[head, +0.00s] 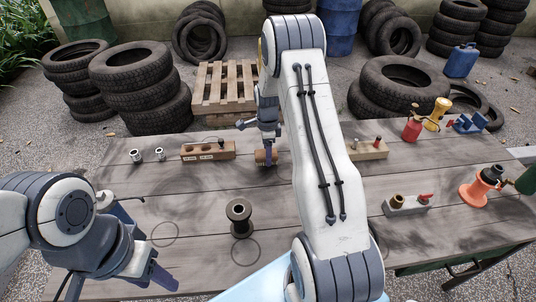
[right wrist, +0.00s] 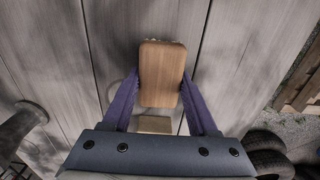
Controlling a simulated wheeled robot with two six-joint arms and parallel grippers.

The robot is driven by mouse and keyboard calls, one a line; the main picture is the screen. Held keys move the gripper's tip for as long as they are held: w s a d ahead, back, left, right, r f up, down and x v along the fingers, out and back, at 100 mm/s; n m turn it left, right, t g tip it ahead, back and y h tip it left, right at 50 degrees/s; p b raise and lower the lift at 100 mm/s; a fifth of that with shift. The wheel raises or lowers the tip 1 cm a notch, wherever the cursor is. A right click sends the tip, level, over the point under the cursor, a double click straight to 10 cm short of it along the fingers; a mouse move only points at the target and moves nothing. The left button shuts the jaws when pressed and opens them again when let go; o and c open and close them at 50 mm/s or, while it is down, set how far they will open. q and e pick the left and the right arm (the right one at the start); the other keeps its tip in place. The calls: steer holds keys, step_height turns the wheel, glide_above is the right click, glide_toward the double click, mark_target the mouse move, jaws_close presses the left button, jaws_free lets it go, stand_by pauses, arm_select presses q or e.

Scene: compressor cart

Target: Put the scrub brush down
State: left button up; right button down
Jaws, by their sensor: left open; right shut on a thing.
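The scrub brush (head: 268,161) has a brown wooden block and sits between the fingers of my right gripper (head: 266,150), near the middle of the table's far part. In the right wrist view the brush's wooden block (right wrist: 161,75) is clasped between both purple fingers (right wrist: 160,100). It is low over the table (head: 200,196); I cannot tell whether it touches the wood. My right arm hides the table to the right of it. My left gripper (head: 146,240) is open and empty over the table's near left part.
A wooden block with holes (head: 208,151) stands just left of the brush. A dark spool (head: 240,218) stands nearer. Two metal fittings (head: 147,155) lie at left. At right are a fitting block (head: 405,205), an orange tool (head: 480,190) and a red sprayer (head: 411,130). The centre left is clear.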

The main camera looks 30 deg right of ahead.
steer(key=shift+f, duration=0.5)
steer(key=shift+f, duration=0.2)
steer(key=shift+c, duration=0.9)
jaws_free()
steer(key=shift+r, duration=0.1)
